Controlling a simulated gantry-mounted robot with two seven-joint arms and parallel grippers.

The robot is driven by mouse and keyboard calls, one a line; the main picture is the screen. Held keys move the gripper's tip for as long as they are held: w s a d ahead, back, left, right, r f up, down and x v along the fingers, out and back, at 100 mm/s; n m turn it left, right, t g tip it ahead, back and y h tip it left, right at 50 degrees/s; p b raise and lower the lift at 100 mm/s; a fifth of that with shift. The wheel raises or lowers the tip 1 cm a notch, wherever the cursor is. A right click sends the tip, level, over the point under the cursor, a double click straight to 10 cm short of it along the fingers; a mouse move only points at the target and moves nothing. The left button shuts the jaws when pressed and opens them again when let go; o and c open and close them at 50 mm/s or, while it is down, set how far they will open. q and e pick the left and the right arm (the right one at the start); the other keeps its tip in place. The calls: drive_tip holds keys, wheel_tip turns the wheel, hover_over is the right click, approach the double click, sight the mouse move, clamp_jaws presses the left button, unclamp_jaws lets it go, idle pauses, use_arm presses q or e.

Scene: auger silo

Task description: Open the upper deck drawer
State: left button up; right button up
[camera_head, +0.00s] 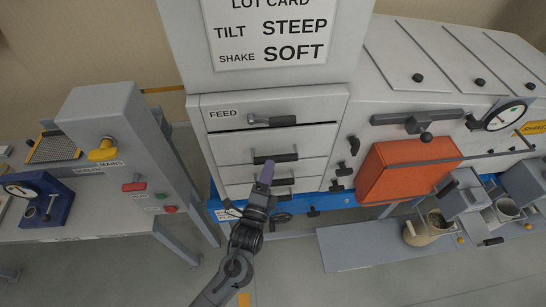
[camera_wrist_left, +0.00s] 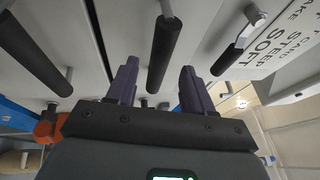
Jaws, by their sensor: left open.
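A grey cabinet front (camera_head: 225,143) carries a stack of drawers under a panel marked FEED. The uppermost plain drawer below that panel has a black bar handle (camera_head: 284,157); I take it as the upper deck drawer, and it looks closed. My left gripper (camera_head: 266,173) is at this handle, in front of its left part. In the left wrist view, my left gripper (camera_wrist_left: 159,78) is open, and the black bar handle (camera_wrist_left: 163,45) shows between its two purple fingers. I cannot tell how deep the bar sits between them. My right gripper is not in view.
Just above is the FEED lever (camera_head: 272,121); lower drawer handles (camera_head: 284,182) sit close below. Black knobs (camera_head: 354,146) and an orange box (camera_head: 405,168) stand to the right. A grey stand with a yellow knob (camera_head: 103,150) is at left. Floor between them is clear.

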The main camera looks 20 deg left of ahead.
sight(273, 159)
use_arm(q)
drive_tip(key=shift+p+x, duration=0.4)
drive_tip(key=shift+x, duration=1.95)
clamp_jaws()
